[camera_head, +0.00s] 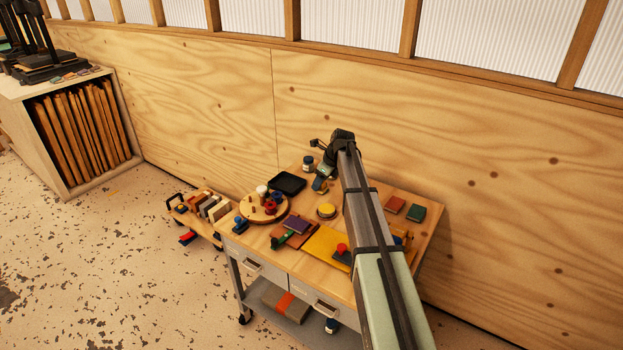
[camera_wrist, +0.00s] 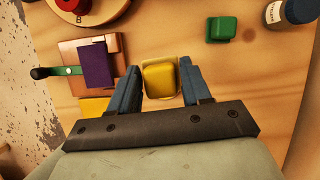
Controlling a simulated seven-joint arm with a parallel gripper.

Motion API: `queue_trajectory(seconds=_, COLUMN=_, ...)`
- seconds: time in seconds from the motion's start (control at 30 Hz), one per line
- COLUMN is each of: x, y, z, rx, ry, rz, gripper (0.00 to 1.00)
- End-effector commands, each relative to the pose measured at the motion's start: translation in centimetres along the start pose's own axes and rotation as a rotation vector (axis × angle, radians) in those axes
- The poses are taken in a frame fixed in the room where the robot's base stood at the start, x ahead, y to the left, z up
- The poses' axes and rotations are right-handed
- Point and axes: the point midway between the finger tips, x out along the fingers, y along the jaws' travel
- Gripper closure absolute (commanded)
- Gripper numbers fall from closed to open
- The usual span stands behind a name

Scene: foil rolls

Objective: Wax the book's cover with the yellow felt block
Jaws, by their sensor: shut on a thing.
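My gripper (camera_wrist: 162,88) is shut on the yellow felt block (camera_wrist: 161,77), which sits between its two blue fingers in the wrist view. In the head view my gripper (camera_head: 321,184) is over the back part of the bench, and the block is hard to make out. A flat reddish-brown piece (camera_wrist: 72,54), perhaps the book, lies left of the gripper in the wrist view with a purple piece (camera_wrist: 97,65) on it. The purple piece also shows in the head view (camera_head: 296,224). I cannot tell for sure which piece is the book.
A round wooden board (camera_head: 252,209) with pots stands at the left of the bench, near a black tray (camera_head: 288,184). A yellow sheet (camera_head: 322,246) lies at the front. A bottle (camera_wrist: 290,12) and a green block (camera_wrist: 221,29) are near the gripper. A wall stands behind.

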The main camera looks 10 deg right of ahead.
Motion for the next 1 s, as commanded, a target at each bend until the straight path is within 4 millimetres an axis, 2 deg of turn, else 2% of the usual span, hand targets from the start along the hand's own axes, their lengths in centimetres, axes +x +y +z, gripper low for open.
queue_trajectory(seconds=0.03, x=-0.5, y=0.6, z=-1.4, rx=0.002, ry=0.0, rz=-0.001, gripper=0.76)
queue_trajectory(seconds=0.17, x=-1.1, y=0.8, z=-3.0, rx=0.001, ry=-0.001, rz=-0.001, gripper=0.76)
queue_trajectory(seconds=0.47, x=0.2, y=0.8, z=-3.6, rx=0.0, ry=0.0, rz=0.002, gripper=0.76)
queue_trajectory(seconds=1.0, x=4.1, y=0.7, z=-5.2, rx=0.0, ry=-0.001, rz=0.0, gripper=0.76)
